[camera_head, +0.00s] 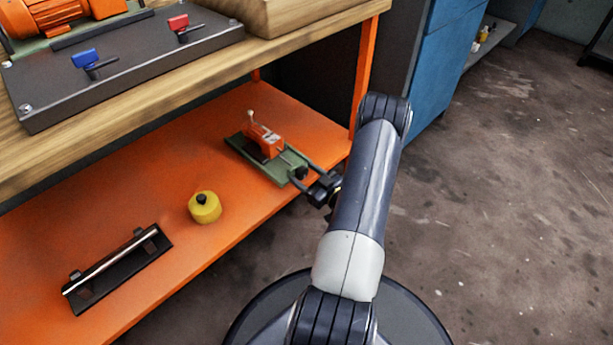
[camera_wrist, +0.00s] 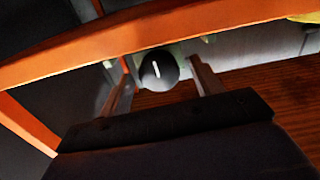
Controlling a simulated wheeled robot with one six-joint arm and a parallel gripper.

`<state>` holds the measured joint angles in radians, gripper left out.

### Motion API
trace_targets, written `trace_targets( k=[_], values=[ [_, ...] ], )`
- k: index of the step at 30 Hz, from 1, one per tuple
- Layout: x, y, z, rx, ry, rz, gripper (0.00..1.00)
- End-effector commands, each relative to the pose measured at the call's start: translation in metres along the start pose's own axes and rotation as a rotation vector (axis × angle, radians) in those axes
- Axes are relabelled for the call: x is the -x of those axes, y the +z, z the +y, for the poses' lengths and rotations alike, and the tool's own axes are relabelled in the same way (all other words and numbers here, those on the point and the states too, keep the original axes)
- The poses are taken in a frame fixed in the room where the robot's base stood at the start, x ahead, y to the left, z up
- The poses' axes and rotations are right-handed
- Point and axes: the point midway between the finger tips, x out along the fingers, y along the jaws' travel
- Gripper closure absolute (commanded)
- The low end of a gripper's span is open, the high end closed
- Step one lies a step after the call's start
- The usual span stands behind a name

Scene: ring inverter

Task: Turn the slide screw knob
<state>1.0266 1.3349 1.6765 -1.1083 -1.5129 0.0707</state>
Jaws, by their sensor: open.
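The slide device is an orange body (camera_head: 266,139) on a green base plate (camera_head: 247,151), on the orange lower shelf in the head view. Its round black knob (camera_wrist: 159,69) has a white line on its face, slightly tilted from upright, in the wrist view. My gripper (camera_head: 301,167) reaches over the front end of the plate at the shelf's right part. In the wrist view my gripper (camera_wrist: 158,74) is open, one finger on each side of the knob, with visible gaps. Contact with the knob is not seen. The knob is partly hidden in the head view.
A yellow round object (camera_head: 204,208) and a black holder with a metal rod (camera_head: 117,268) stand farther left on the shelf (camera_head: 235,111). The wooden tabletop (camera_head: 185,89) overhangs the shelf's back.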

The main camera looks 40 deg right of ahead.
Motion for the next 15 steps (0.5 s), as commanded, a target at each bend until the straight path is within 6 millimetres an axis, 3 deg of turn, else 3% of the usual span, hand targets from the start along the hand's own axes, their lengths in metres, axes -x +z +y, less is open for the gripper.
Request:
trace_targets(
  k=[2,15],
  values=[
    [0.0002,0.0,0.0001,0.0,0.0,0.0,0.39],
    [0.0005,0.0003,0.0,0.0,0.0,0.0,0.75]
  ],
)
